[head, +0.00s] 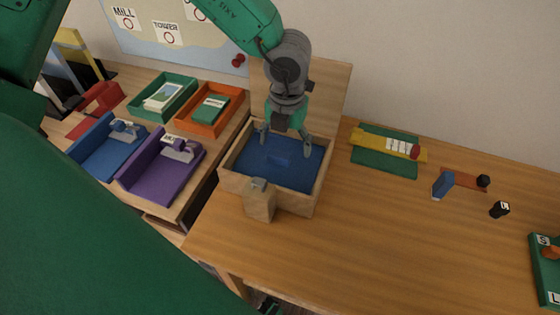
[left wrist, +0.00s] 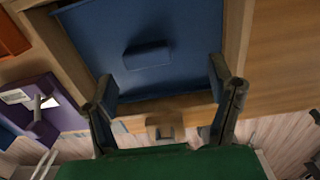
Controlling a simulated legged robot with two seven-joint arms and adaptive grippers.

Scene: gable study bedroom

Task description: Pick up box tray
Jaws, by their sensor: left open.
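The box tray (head: 300,176) is a blue insert with a small raised blue grip block (head: 279,161) in its middle. It lies inside an open wooden box (head: 232,181) on the desk. My left gripper (head: 285,141) points down over the box with its two fingers spread and nothing between them. In the left wrist view, the tray (left wrist: 90,38) and its grip block (left wrist: 147,55) lie beyond the open fingers (left wrist: 162,76). The fingers look apart from the grip block. My right gripper is not in view.
The raised wooden lid (head: 330,90) stands behind the box. A wooden latch block (head: 260,203) is at its front. Blue (head: 100,155) and purple (head: 160,185) holders and an orange tray (head: 190,125) are at left. A green mat (head: 385,165) lies right; the desk's front is clear.

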